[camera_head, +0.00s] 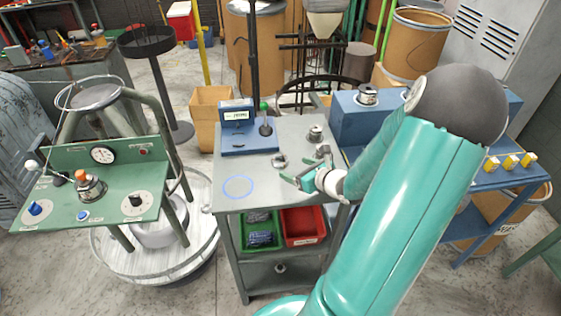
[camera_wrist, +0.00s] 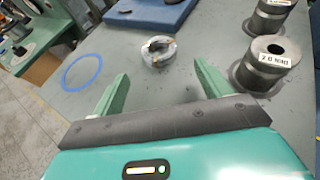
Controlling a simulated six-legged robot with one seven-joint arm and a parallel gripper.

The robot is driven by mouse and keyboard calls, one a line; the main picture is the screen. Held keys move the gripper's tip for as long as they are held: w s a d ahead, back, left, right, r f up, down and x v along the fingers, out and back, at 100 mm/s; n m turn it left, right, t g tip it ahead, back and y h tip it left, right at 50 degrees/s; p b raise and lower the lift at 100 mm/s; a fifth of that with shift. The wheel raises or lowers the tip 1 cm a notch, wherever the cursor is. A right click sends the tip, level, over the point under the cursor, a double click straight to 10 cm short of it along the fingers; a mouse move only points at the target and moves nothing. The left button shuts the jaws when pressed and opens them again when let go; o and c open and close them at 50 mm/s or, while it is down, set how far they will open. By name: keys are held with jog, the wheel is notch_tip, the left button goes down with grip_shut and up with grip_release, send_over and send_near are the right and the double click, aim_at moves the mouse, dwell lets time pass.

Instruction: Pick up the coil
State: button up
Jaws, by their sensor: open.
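The coil (camera_head: 280,161) is a small grey metal ring lying flat on the grey cart top. It also shows in the wrist view (camera_wrist: 158,51), with a dark opening in its middle and darker patches on its rim. My gripper (camera_head: 304,167) is just above the cart top, to the right of and nearer than the coil. In the wrist view my gripper (camera_wrist: 162,72) is open, its two green fingers spread wide with nothing between them. The coil lies just beyond the fingertips, roughly centred between them, and nothing touches it.
Dark metal cylinders with labels (camera_wrist: 266,66) stand close to the right finger. A blue device (camera_head: 250,140) with a display sits at the cart's back left. A blue circle (camera_head: 239,199) marks bare surface at the front left. Green and red bins (camera_head: 303,226) are below.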

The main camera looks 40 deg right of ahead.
aim_at(282, 161)
jog(key=x, duration=0.5)
jog(key=shift+w+r, duration=0.15)
jog(key=shift+w, duration=0.1)
jog(key=c, duration=1.2)
jog(key=shift+r, duration=0.2)
